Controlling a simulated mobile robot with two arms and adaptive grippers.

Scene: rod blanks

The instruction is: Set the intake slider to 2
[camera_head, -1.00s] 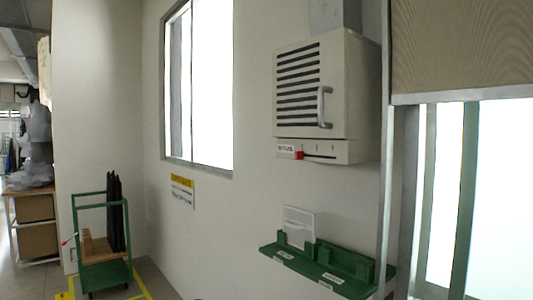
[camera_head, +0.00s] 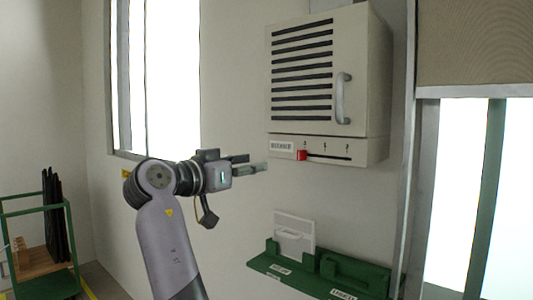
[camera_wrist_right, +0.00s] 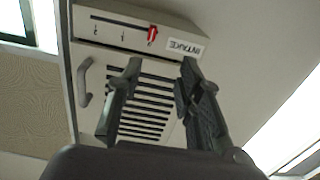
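The intake slider is a red knob (camera_head: 302,155) on a dark horizontal slot below a beige wall cabinet (camera_head: 355,60). The knob sits at the left end of the slot, under the leftmost of three marks. A label (camera_head: 281,146) is left of it. In the right wrist view, which is upside down, the red knob (camera_wrist_right: 152,34) shows beside the INTAKE label (camera_wrist_right: 185,47). My right gripper (camera_head: 252,162) is left of the slider and apart from it. Its two fingers (camera_wrist_right: 158,70) are spread with nothing between them. My left gripper is not in view.
A louvred front with a handle (camera_head: 343,98) is above the slider. A green wall shelf (camera_head: 325,275) with a white card holder (camera_head: 294,233) is below. A green cart (camera_head: 40,275) stands at the far left. The wall between slider and shelf is bare.

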